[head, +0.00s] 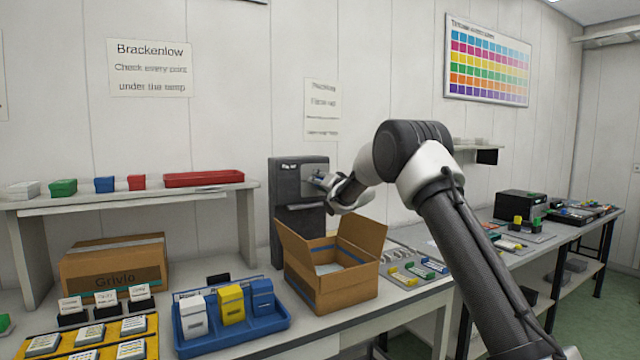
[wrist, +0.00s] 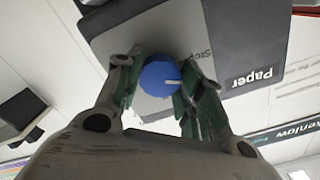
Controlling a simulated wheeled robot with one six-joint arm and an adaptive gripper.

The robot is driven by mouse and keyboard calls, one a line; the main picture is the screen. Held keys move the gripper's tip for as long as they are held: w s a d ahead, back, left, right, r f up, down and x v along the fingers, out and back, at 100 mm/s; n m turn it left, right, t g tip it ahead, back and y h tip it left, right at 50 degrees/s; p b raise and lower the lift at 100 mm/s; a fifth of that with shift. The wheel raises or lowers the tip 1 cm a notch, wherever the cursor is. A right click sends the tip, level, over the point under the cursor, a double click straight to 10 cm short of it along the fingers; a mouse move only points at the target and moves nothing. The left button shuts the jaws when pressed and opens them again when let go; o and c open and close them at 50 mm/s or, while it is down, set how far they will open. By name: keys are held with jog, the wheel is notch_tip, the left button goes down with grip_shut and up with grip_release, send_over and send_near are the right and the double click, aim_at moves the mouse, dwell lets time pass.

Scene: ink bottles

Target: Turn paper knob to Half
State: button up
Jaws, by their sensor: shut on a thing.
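The dark grey paper unit (head: 288,222) stands against the wall behind the open carton in the head view. In the wrist view its label "Paper" (wrist: 252,78) shows on a dark panel. The round blue knob (wrist: 157,78) sits on a light plate (wrist: 165,35), with a white pointer mark toward the right of the picture. Part of a word that looks like "Stop" shows beside it; other markings are hidden. My gripper (wrist: 156,88) is shut on the knob, one green-padded finger on each side. In the head view my gripper (head: 335,190) reaches the unit's front and hides the knob.
An open cardboard carton (head: 330,282) stands just below my gripper. A blue tray (head: 240,338) with white, yellow and blue boxes is in front left. A shelf (head: 130,198) with coloured boxes and a red tray is at left.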

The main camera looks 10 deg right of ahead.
jog(key=m, duration=1.2)
jog(key=shift+f, duration=0.1)
dwell(0.4)
jog(key=o, duration=1)
jog(key=v, duration=1.2)
